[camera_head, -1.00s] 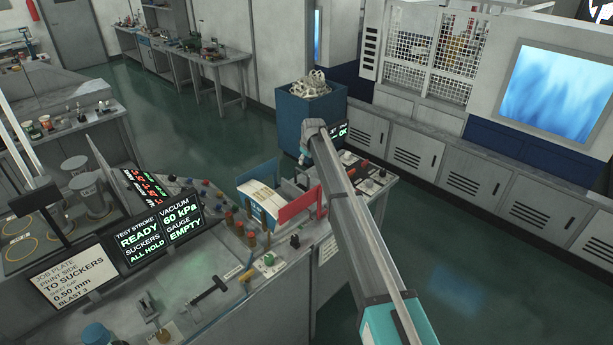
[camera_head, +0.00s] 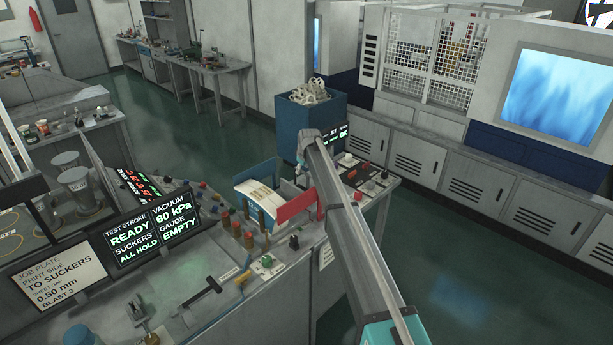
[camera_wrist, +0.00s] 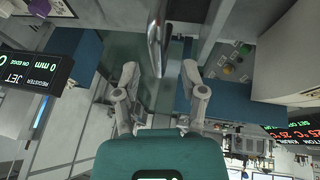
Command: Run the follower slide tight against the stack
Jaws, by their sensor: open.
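The stack (camera_head: 261,194) is a pale, curved-topped block in the head view, held in a blue and white holder on the bench. The follower slide (camera_head: 298,205) appears as a red upright plate just right of the stack; whether they touch I cannot tell. My arm comes down over its right side. My gripper, mostly hidden by my arm in the head view, shows in the wrist view (camera_wrist: 160,78) with its two fingers spread wide. A shiny grey bar (camera_wrist: 156,40) stands between and beyond the fingertips, not gripped. The red plate cannot be made out in the wrist view.
Knobs and buttons crowd the bench around the holder. A small display (camera_head: 338,139) and a blue bin (camera_head: 309,115) stand behind my arm. Status screens (camera_head: 152,226) are at the left. A hammer-like tool (camera_head: 201,291) lies on the front bench. Open floor is at the right.

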